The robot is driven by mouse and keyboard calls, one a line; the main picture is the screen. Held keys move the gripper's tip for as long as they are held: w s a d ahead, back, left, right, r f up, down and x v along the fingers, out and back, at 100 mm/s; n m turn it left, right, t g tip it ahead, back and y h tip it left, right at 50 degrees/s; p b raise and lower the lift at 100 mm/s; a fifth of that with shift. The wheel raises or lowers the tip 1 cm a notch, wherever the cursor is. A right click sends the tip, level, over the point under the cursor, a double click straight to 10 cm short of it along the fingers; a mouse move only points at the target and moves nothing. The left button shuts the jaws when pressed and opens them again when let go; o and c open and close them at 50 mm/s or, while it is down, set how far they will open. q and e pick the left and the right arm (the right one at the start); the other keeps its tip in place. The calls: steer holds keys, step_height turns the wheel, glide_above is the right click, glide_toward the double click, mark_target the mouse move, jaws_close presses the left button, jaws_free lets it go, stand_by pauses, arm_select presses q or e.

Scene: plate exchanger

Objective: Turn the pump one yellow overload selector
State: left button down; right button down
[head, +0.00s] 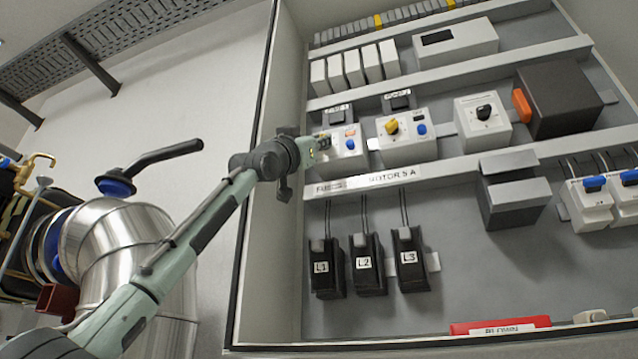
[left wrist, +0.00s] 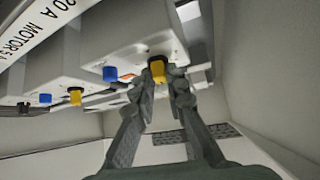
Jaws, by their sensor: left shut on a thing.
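The pump one overload unit (head: 349,155) is a white block on the middle rail of the open cabinet, with a blue button (head: 350,144). Its yellow selector is mostly hidden behind my left gripper (head: 319,145) in the head view. In the left wrist view the yellow selector (left wrist: 158,72) sits between the fingertips, beside the blue button (left wrist: 110,73). My left gripper is shut on this selector. The pump two unit (head: 408,150) stands just to the right, with its own yellow selector (head: 392,127). My right gripper is not in view.
The cabinet's left wall (head: 288,80) is close to my left gripper. Black blocks L1, L2 and L3 (head: 367,275) hang below. A metal pipe with a valve lever (head: 155,157) stands outside.

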arm_select(q)
steer(key=c, duration=1.5)
jaws_free()
steer(key=shift+c, duration=0.2)
steer(key=v, duration=1.2)
steer(key=shift+o, duration=0.4)
